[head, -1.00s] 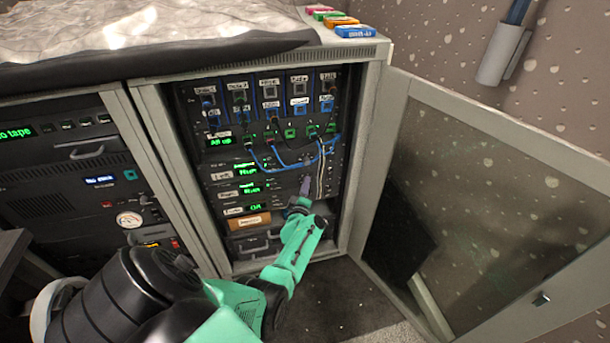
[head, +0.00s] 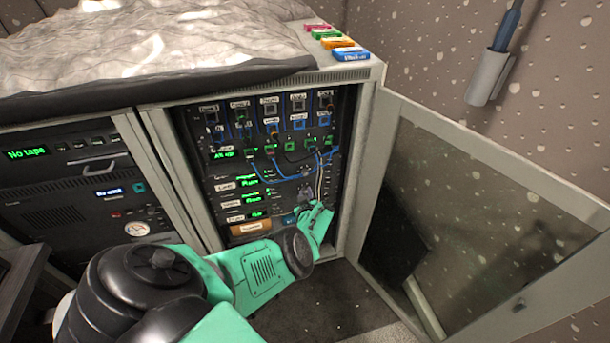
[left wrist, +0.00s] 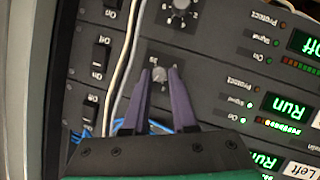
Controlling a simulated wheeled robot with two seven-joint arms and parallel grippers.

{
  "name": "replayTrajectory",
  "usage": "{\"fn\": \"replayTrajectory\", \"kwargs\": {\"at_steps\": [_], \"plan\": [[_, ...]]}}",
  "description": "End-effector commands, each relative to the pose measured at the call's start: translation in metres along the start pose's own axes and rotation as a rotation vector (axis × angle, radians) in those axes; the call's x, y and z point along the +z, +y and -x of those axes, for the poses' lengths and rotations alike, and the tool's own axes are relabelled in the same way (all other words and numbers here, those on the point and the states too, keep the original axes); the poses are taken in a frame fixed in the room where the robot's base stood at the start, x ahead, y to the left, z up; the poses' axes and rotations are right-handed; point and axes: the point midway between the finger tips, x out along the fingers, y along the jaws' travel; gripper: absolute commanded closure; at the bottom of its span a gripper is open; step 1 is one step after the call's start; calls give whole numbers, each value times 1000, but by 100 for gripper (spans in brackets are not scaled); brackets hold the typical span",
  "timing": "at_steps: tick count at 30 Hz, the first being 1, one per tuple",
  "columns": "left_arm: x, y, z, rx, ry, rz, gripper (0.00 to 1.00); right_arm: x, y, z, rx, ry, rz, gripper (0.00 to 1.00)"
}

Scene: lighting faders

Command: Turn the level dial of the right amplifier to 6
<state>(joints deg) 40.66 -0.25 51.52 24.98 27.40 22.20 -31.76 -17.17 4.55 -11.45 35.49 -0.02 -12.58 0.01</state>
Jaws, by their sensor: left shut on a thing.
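The right amplifier (head: 256,199) is the middle of three stacked units in the open rack in the head view, with a green "Run" display. Its level dial (left wrist: 159,74) is a small grey knob on a dark panel in the left wrist view, which is turned roughly upside down. My left gripper (left wrist: 160,71) has its two purple fingers on either side of this knob, shut on it. In the head view my left gripper (head: 310,212) covers the dial. The dial's pointer and numbers are too small to read surely. My right gripper is not in view.
Another dial (left wrist: 180,10) lies close by, on the unit showing "Off". The glass door (head: 480,210) stands open at right. A patch bay with blue cables (head: 290,170) is above.

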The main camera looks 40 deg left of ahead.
Motion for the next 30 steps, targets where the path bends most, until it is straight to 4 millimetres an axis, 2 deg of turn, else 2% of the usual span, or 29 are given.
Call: {"fn": "replayTrajectory", "kwargs": {"at_steps": [20, 21, 22, 23, 30], "plan": [[-1, 1, -1, -24, -2, -61, 100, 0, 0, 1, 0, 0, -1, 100], [-1, 1, -1, -24, -1, -61, 59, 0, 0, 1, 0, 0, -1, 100], [-1, 1, -1, -24, -1, -61, 48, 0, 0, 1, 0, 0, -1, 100], [-1, 1, -1, -24, -1, -61, 44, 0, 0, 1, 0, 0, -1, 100], [-1, 1, 0, -25, -2, -61, 44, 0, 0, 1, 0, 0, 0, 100]]}}
